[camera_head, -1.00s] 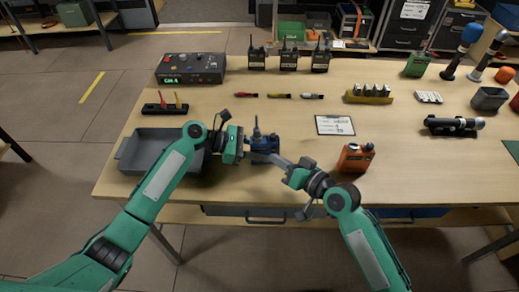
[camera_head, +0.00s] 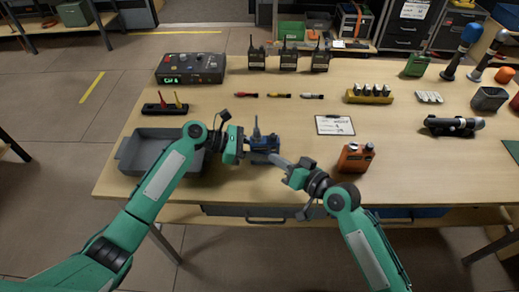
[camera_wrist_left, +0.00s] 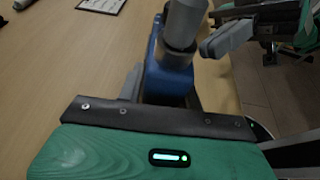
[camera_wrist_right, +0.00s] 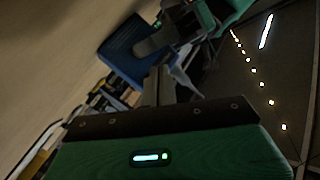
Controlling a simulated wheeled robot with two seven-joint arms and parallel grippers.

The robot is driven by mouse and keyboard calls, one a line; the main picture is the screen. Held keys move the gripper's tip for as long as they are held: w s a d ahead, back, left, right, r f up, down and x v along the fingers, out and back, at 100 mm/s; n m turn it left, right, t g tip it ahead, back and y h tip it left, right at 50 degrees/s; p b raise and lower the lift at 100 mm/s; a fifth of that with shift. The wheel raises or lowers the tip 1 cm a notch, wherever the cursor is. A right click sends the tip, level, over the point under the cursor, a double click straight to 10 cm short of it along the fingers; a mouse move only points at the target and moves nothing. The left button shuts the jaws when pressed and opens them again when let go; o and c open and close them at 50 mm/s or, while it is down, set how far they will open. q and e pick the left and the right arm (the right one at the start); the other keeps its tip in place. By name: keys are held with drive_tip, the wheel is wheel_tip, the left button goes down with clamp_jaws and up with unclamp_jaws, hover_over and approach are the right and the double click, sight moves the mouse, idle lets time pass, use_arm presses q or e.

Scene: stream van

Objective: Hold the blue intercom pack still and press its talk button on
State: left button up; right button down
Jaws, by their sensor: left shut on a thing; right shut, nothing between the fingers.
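The blue intercom pack (camera_head: 263,147) stands upright on the wooden table, in front of the clipboard's left side, with its antenna up. My left gripper (camera_head: 249,146) is shut on the pack from the left; the left wrist view shows the blue body (camera_wrist_left: 168,75) between its fingers. My right gripper (camera_head: 279,161) is shut and empty, its tips at the pack's right side. In the right wrist view the blue pack (camera_wrist_right: 130,50) lies just beyond the shut fingertips. I cannot tell whether they touch it. The talk button is not clearly visible.
An orange pack (camera_head: 355,158) stands right of my right gripper. A grey tray (camera_head: 135,150) lies behind my left arm. A clipboard (camera_head: 334,125) lies behind the pack. Several dark radios (camera_head: 289,56) stand at the back edge. The table between is mostly clear.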

drive_tip(key=shift+w, duration=0.15)
idle(0.3)
drive_tip(key=shift+w, duration=0.3)
drive_tip(key=shift+w, duration=0.15)
idle(0.3)
drive_tip(key=shift+s, duration=0.65)
drive_tip(key=shift+s+d, duration=0.15)
drive_tip(key=shift+s, duration=2.85)
